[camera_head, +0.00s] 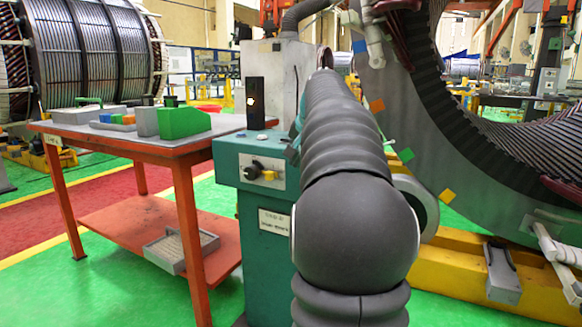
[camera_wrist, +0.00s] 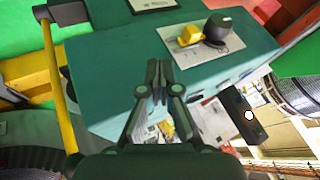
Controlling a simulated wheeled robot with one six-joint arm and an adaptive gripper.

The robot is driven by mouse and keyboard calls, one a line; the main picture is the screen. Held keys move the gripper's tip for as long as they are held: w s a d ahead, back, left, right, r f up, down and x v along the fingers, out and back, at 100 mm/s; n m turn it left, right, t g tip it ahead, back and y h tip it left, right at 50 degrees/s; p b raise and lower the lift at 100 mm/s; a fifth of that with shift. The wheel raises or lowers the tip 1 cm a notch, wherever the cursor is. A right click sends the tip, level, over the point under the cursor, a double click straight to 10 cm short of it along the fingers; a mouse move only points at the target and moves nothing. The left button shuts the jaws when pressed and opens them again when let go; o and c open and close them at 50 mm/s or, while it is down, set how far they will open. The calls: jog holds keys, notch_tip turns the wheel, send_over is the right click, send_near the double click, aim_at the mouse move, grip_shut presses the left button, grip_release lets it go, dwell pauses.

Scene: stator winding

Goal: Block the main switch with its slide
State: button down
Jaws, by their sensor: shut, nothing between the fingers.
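The main switch is a black knob (camera_head: 257,165) on a pale plate (camera_head: 250,180) on the front of the teal cabinet (camera_head: 228,150). Its slide is a small yellow block (camera_head: 269,175) just right of the knob. In the wrist view the black knob (camera_wrist: 218,28) and the yellow slide (camera_wrist: 189,36) sit side by side on the plate (camera_wrist: 182,62), and a gap between them is hard to judge. My gripper (camera_wrist: 157,68) is shut and empty, to the lower left of the slide and apart from it in the picture. My arm hides the gripper in the head view.
A dark box with a lit lamp (camera_head: 255,103) stands on the cabinet top. A red workbench (camera_head: 180,152) with green and grey blocks stands left. A large stator ring (camera_head: 470,170) stands right. In the wrist view a yellow post (camera_wrist: 58,90) stands left. Green floor lies around the cabinet.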

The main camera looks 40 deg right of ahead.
jog(key=shift+v, duration=0.85)
jog(key=s+a+f+n+g, duration=0.2)
jog(key=s+a+f, duration=0.2)
jog(key=f, duration=0.6)
jog(key=s+a+f+n+p, duration=0.1)
jog(key=s+a+f+n, duration=0.2)
jog(key=s+a, duration=0.3)
jog(key=s+a+f+n+y+p, duration=0.1)
jog(key=s+a+f+n, duration=0.2)
jog(key=s+a, duration=0.4)
jog(key=s+a+f+n+y+p, duration=0.1)
jog(key=s+a+f+n, duration=0.2)
jog(key=a, duration=1.5)
jog(key=s+n, duration=0.1)
jog(key=s, duration=0.3)
jog(key=shift+a+f, duration=0.3)
jog(key=shift+f, duration=0.05)
